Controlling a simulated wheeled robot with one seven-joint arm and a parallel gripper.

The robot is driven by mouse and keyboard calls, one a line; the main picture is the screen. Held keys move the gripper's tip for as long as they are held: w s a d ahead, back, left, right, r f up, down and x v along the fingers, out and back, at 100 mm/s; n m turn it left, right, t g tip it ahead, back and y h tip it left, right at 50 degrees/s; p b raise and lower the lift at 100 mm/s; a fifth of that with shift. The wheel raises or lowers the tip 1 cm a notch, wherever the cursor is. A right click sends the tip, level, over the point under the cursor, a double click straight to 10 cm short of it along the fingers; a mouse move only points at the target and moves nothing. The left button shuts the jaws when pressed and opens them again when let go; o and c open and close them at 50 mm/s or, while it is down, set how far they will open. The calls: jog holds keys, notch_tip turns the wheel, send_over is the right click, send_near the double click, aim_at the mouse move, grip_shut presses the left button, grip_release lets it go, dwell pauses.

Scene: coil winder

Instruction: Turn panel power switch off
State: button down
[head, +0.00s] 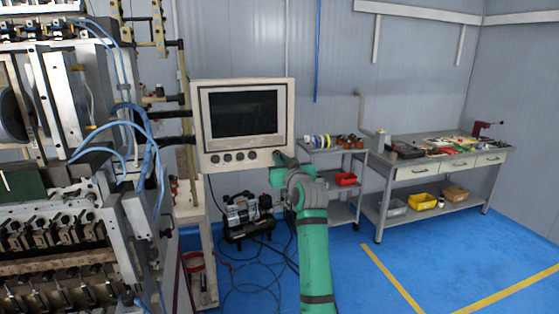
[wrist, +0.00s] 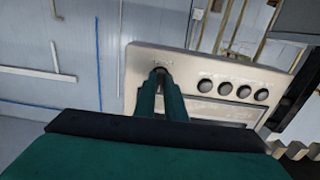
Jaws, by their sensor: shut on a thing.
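The control panel (head: 289,100) is a beige box with a dark screen (head: 243,113) and a row of round dark knobs (head: 228,157) along its lower edge. My green arm reaches up to the panel's lower right corner, and my gripper (head: 279,156) is at that corner. In the wrist view the panel (wrist: 190,62) appears turned, with several knobs (wrist: 225,88) to the right. My gripper (wrist: 160,78) has its two green fingers close together on the power switch (wrist: 159,70) by a small label. The fingers hide most of the switch, so its setting cannot be read.
The coil winder (head: 70,180) with blue hoses stands at the left. A compressor (head: 247,212) and loose cables lie on the blue floor below the panel. A grey cart (head: 341,206) and a workbench (head: 430,168) stand behind at the right. The right floor is clear.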

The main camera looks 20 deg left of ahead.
jog(key=c, duration=1.8)
grip_release()
jog(key=shift+a+r, duration=0.1)
jog(key=shift+a, duration=0.1)
jog(key=shift+a, duration=0.2)
jog(key=shift+d, duration=0.3)
jog(key=v, duration=1)
jog(key=shift+s+d, duration=0.2)
jog(key=shift+s, duration=0.15)
jog(key=shift+w, duration=0.1)
